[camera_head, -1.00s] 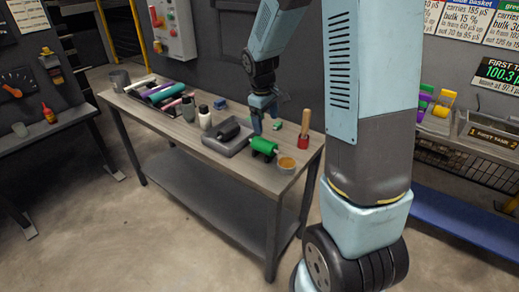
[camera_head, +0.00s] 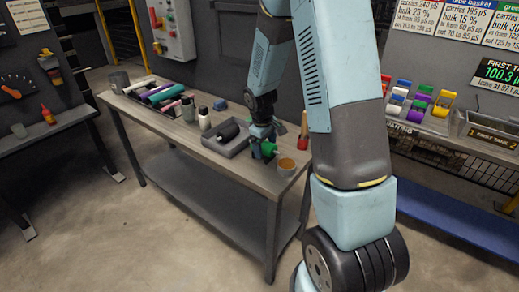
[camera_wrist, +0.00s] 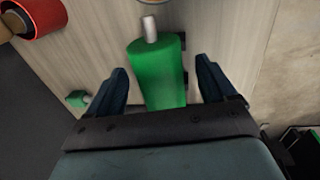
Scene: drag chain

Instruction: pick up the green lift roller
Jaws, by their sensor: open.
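The green lift roller (camera_wrist: 158,75) lies on the wooden bench between the two fingers of my gripper (camera_wrist: 163,85) in the wrist view. It has a pale metal shaft end (camera_wrist: 149,28). The fingers are apart, one on each side, with a gap to the roller on both sides. In the head view my gripper (camera_head: 263,138) is low over the bench, and the green roller (camera_head: 268,149) shows partly behind it. Dark supports show at the roller's right edge in the wrist view.
A grey tray with a black roller (camera_head: 228,132) is just left of my gripper. A red-based, wooden-handled tool (camera_head: 303,132) stands to the right. A small green piece (camera_wrist: 77,98) lies left of the fingers. Bottles and several rollers fill the left.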

